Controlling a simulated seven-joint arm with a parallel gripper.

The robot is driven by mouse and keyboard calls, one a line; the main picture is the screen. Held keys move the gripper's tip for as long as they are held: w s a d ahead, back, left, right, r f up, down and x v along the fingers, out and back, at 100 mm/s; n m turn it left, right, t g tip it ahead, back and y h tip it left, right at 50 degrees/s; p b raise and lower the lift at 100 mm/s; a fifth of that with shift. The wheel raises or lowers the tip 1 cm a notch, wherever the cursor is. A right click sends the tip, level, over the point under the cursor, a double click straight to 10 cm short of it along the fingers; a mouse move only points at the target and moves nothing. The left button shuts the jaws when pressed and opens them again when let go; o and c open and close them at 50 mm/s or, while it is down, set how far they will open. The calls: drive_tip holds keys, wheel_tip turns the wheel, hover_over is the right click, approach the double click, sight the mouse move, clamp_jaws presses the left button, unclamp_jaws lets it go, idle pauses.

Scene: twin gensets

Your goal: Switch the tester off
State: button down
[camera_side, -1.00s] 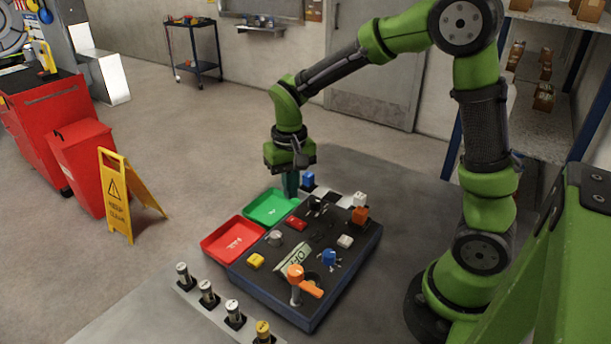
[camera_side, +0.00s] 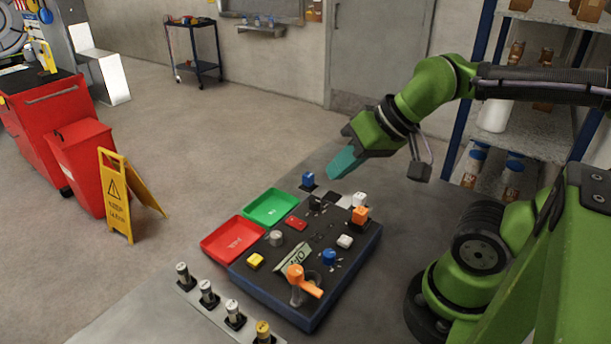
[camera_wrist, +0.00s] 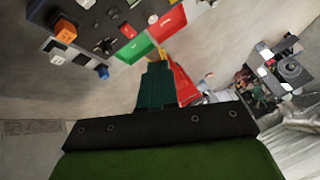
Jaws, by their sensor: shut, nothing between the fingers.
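The tester is a dark blue-grey box (camera_side: 318,308) on the table, with several controls on its top. An orange lever handle (camera_side: 304,280) stands at its front beside a pale plate (camera_side: 293,258) with lettering that looks like "OFF". A blue knob (camera_side: 329,257), a red button (camera_side: 297,223), a yellow button (camera_side: 255,261) and an orange switch (camera_side: 360,214) also sit on it. My gripper (camera_side: 343,163), with teal fingers, is shut and empty, raised beyond the back of the box and touching nothing. Its fingers also show in the wrist view (camera_wrist: 156,82).
A green tray (camera_side: 270,207) and a red tray (camera_side: 231,239) lie left of the tester. Several cylinders in dark holders line the front left, including one (camera_side: 208,294). A shelf rack stands at right.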

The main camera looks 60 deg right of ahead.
drive_tip(key=w+d+f+m+g+h, duration=0.1)
drive_tip(key=w+f+m+g, duration=0.1)
drive_tip(key=w+m, duration=0.3)
drive_tip(key=w+d+f+m+g+h, duration=0.1)
drive_tip(key=w+d+f+m+g, duration=0.1)
drive_tip(key=w+m+g, duration=0.3)
drive_tip(key=w+m, duration=0.1)
drive_tip(key=m, duration=0.3)
drive_tip(key=shift+d+f, duration=0.25)
drive_tip(key=shift+f, duration=0.1)
